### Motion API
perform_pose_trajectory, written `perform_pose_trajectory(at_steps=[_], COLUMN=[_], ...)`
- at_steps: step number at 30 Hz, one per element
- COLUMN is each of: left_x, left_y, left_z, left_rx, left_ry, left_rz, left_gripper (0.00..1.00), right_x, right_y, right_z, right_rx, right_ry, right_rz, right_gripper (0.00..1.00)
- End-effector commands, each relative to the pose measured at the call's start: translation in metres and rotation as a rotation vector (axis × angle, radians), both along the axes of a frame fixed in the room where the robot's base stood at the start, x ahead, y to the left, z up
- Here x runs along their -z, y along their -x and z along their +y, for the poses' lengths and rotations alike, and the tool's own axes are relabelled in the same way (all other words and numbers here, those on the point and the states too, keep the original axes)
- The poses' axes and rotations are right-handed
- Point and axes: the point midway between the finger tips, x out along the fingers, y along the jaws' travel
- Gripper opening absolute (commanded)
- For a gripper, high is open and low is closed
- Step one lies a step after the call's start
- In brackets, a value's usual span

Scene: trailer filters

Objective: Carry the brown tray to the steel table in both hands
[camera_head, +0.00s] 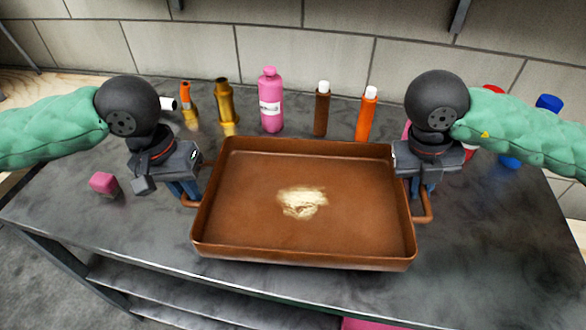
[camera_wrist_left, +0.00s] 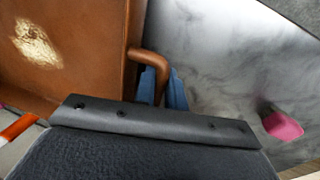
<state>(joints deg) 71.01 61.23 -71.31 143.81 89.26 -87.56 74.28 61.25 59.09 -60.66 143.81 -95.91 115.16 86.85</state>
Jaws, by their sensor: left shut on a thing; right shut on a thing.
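The brown tray (camera_head: 250,225) is in the middle of the head view, over the dark steel table (camera_head: 120,235). A pale golden patch (camera_head: 302,201) shows on its floor. My left gripper (camera_head: 188,198) is shut on the tray's left handle. In the left wrist view, the handle (camera_wrist_left: 150,62) passes between the blue fingertips (camera_wrist_left: 160,88). My right gripper (camera_head: 420,198) is shut on the right handle (camera_head: 427,212). The tray looks about level. I cannot tell whether its underside touches the table.
Behind the tray stand a pink bottle (camera_head: 270,105), a brown bottle (camera_head: 322,112), an orange bottle (camera_head: 366,116) and a golden bottle (camera_head: 227,105). A pink block (camera_head: 103,184) lies on the left, also in the left wrist view (camera_wrist_left: 283,126). A tiled wall (camera_head: 300,50) closes the back.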

Motion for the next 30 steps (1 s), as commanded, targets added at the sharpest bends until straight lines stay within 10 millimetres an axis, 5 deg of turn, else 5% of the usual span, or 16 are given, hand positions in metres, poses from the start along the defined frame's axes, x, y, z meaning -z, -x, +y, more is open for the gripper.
perform_pose_trajectory(at_steps=[30], left_x=[0.024], left_y=[0.000], left_z=[0.000], left_rx=[0.000], left_ry=[0.000], left_rz=[0.000], left_gripper=[0.00], right_x=[0.024], right_y=[0.000], right_z=[0.000], right_rx=[0.000], right_ry=[0.000], right_rz=[0.000], right_gripper=[0.00])
